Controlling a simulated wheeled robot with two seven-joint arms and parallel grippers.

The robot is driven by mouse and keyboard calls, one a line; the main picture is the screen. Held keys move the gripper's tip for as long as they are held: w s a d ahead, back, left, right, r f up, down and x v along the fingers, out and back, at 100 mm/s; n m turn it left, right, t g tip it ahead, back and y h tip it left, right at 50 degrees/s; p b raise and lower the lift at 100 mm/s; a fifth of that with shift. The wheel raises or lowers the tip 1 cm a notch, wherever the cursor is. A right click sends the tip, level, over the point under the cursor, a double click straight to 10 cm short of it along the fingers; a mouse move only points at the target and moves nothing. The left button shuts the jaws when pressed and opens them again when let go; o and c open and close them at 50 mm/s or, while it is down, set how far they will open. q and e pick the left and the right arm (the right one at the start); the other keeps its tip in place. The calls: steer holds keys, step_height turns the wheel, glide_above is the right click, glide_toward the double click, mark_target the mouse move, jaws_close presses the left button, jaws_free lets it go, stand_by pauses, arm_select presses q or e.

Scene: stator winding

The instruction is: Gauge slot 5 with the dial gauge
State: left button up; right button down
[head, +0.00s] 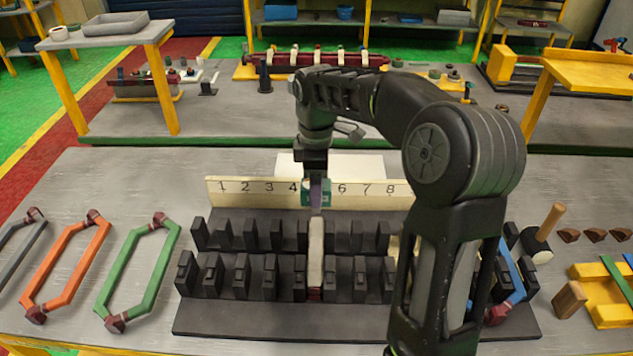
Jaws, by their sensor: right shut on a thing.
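The stator block (240,310) is dark, with two rows of upright teeth and slots between them. Behind it stands a cream number strip (235,190); 1 to 4 and 6 to 8 are readable, and the 5 is hidden by my right gripper. My right gripper (316,178) points down at the 5 position, shut on a small teal and purple thing, which looks like the dial gauge (310,194). Below it a pale bar (316,250) with a dark red end runs front to back between the teeth. Whether the gauge touches it I cannot tell. My left gripper is out of view.
Orange (66,262), green (138,270) and grey (22,245) coils lie at left. A blue coil (512,275) is partly behind my right arm. A mallet (540,240), wedges (595,235) and a yellow tray (600,285) are at right. My arm covers the block's right part.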

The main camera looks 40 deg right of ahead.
steer(key=shift+f, duration=0.25)
steer(key=shift+f+b, duration=1.9)
steer(key=shift+f, duration=0.4)
steer(key=shift+f+b, duration=1.15)
steer(key=shift+f, duration=0.8)
steer(key=c, duration=0.8)
jaws_free()
steer(key=shift+r+b, duration=0.5)
steer(key=shift+r, duration=3.4)
